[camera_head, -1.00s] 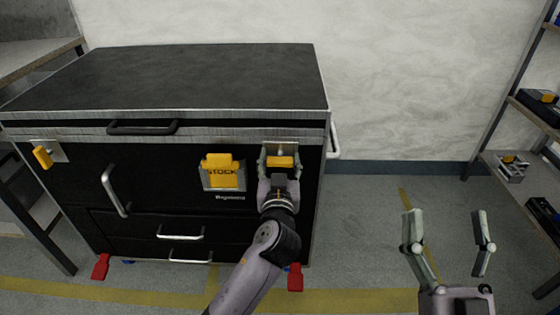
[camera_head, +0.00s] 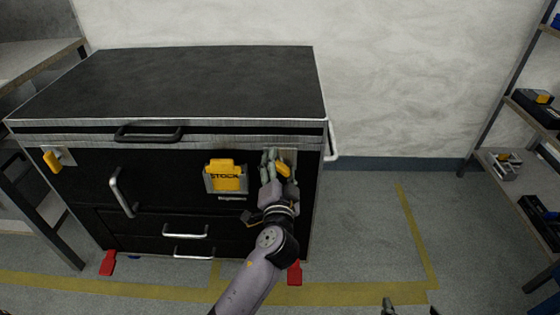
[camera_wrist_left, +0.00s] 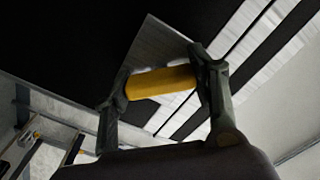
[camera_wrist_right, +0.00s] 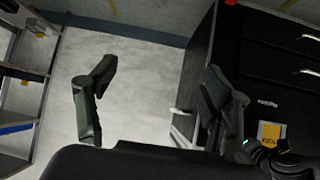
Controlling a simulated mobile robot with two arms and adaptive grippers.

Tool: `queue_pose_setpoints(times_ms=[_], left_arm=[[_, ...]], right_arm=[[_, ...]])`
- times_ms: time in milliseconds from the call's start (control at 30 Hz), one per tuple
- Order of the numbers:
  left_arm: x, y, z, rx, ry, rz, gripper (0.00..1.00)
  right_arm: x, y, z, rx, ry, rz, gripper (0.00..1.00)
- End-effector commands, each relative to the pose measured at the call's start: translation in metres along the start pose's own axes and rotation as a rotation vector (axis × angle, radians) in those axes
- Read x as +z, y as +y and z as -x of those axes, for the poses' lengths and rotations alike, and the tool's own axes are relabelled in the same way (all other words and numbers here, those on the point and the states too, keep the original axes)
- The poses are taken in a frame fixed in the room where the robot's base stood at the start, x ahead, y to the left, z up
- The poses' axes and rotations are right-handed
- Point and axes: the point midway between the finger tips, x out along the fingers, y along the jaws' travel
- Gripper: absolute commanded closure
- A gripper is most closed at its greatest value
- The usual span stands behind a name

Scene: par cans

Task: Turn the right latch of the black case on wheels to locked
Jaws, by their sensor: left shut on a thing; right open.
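The black case on wheels (camera_head: 170,85) stands against the wall side, its front facing me. Its right latch is a yellow handle (camera_head: 284,170) on a grey plate near the upper right of the front. The handle is tilted in the head view. My left gripper (camera_head: 275,165) is shut on this handle; the left wrist view shows the yellow handle (camera_wrist_left: 161,82) between both fingers. The left latch (camera_head: 52,161) is yellow and tilted on its own plate. My right gripper (camera_wrist_right: 165,95) is open and empty, beside the case; only its fingertips (camera_head: 410,307) show at the head view's bottom edge.
A yellow STOCK holder (camera_head: 225,176) sits on the case front, left of the right latch. Shelves (camera_head: 520,170) stand at the right. The floor between case and shelves is clear.

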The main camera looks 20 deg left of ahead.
Motion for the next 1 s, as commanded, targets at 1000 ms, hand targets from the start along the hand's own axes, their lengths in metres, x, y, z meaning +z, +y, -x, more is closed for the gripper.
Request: queue_pose_setpoints(times_ms=[1000], left_arm=[[-0.001, 0.001, 0.000, 0.001, 0.003, -0.755, 0.75]], right_arm=[[0.100, 0.013, 0.059, 0.027, -0.575, -0.016, 0.27]])
